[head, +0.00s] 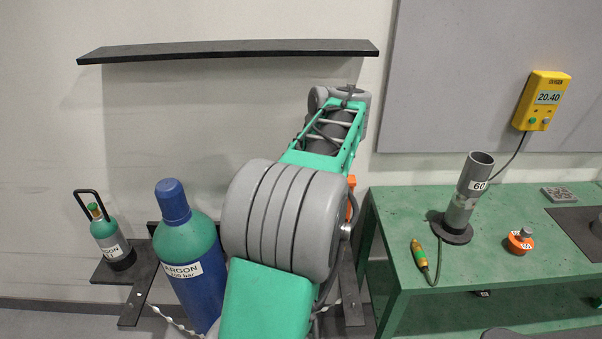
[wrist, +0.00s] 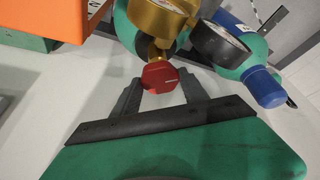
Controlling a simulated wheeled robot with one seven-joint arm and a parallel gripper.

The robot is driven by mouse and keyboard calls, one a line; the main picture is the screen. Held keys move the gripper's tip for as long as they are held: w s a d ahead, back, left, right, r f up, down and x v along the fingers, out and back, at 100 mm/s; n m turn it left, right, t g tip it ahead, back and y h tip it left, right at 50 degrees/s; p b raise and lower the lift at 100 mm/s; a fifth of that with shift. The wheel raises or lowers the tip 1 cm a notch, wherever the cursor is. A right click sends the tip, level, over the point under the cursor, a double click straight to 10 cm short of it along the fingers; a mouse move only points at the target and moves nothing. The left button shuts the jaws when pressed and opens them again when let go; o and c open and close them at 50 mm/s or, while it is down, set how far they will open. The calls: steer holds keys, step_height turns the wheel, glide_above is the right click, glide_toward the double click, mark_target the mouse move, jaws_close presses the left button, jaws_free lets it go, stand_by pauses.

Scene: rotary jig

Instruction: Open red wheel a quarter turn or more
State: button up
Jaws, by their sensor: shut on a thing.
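The red wheel (wrist: 160,76) is a small faceted knob below a brass regulator body (wrist: 160,18) in the wrist view. My gripper (wrist: 159,82) has one dark finger on each side of the wheel and is shut on it. The fingers hide parts of its sides. In the head view my arm covers the wheel and the gripper, so neither shows there.
A black-rimmed gauge (wrist: 222,45) sits right beside the regulator. A blue-capped argon cylinder (head: 188,252) and a small green cylinder (head: 110,240) stand left of my arm. A green bench (head: 395,225) with a grey tube (head: 463,208) is at the right. A dark shelf (head: 230,48) hangs above.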

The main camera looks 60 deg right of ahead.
steer(key=o, duration=1.4)
steer(key=shift+c, duration=0.2)
steer(key=p+v, duration=0.1)
steer(key=v, duration=0.7)
steer(key=shift+p, duration=0.35)
